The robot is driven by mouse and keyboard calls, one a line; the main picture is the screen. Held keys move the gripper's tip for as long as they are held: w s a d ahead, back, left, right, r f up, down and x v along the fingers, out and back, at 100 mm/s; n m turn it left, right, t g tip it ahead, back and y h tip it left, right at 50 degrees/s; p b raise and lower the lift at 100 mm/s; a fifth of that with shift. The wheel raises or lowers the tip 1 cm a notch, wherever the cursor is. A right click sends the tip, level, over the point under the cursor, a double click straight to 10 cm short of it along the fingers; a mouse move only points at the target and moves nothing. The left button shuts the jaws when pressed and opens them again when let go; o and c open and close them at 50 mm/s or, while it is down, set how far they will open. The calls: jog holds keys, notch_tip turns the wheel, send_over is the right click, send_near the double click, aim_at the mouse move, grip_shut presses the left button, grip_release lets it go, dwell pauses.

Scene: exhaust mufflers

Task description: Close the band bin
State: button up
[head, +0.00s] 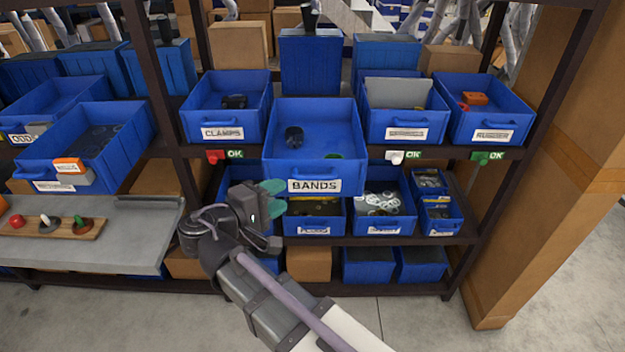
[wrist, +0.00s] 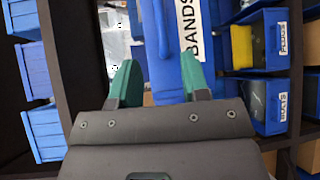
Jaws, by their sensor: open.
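The band bin (head: 343,155) is a blue open-topped bin labelled BANDS, pulled out toward me from the upper shelf row in the head view. A dark round item and a small green item lie inside it. My gripper (head: 273,214) is open, with teal fingertips, below and left of the bin's front in the head view. In the wrist view my gripper (wrist: 160,75) has its two fingers apart and pointing at the blue front of the band bin (wrist: 163,85), with the BANDS label turned sideways. I cannot tell whether the fingers touch the bin.
The CLAMPS bin (head: 222,103) stands left of the band bin, and other blue bins (head: 407,120) stand right. Lower bins (head: 385,222) sit beneath it. A dark post (head: 165,110) is at left. A grey table (head: 80,247) holds a wooden board with knobs (head: 50,228).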

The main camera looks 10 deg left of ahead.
aim_at(312, 179)
jog(key=b+x, duration=0.1)
jog(key=x, duration=0.9)
jog(key=shift+w+d+f, duration=0.15)
jog(key=shift+w+d, duration=0.1)
jog(key=shift+w, duration=0.05)
grip_shut()
